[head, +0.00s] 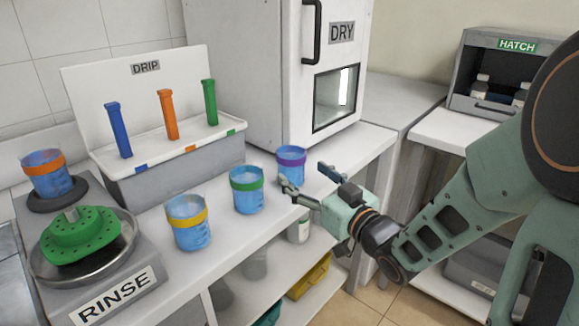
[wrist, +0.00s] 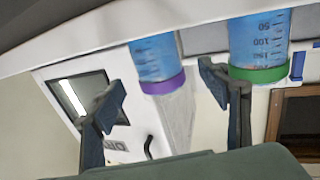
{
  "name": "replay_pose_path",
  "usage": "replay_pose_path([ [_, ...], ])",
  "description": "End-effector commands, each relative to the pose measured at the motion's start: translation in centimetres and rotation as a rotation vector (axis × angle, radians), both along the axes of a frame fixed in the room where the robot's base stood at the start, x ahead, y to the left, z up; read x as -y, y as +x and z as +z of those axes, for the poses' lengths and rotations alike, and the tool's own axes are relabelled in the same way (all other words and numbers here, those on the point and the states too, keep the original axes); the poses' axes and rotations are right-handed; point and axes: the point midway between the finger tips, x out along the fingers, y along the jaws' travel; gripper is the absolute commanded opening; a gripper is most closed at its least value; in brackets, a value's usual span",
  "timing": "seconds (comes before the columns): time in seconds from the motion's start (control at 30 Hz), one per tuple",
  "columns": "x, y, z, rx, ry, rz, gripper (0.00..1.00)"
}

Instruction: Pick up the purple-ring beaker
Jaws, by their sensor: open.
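The purple-ring beaker (head: 291,165) is a clear blue cup with a purple band near its rim. It stands upright on the white counter, in front of the DRY cabinet. My gripper (head: 307,178) is open and empty just to the front right of it, with the fingers pointing toward it. In the wrist view, which is turned over, the purple-ring beaker (wrist: 156,62) shows between and beyond the spread fingers of my gripper (wrist: 165,85). I cannot tell whether a finger touches it.
A green-ring beaker (head: 247,193) stands close by on the left, also near one finger in the wrist view (wrist: 258,48). A yellow-ring beaker (head: 187,224) and orange-ring beaker (head: 46,178) are further left. The DRIP rack (head: 178,158) and DRY cabinet (head: 262,80) stand behind.

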Motion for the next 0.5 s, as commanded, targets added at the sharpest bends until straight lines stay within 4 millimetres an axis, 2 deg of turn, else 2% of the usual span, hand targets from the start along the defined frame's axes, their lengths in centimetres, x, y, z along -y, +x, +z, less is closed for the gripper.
replay_pose_path([
  [0.1,-0.9,1.3,-0.1,0.004,0.0,0.001,0.69],
  [0.27,-1.5,2.2,-0.2,0.003,0.0,0.0,0.69],
  [0.5,-3.3,5.2,-0.5,0.003,0.001,0.001,0.69],
])
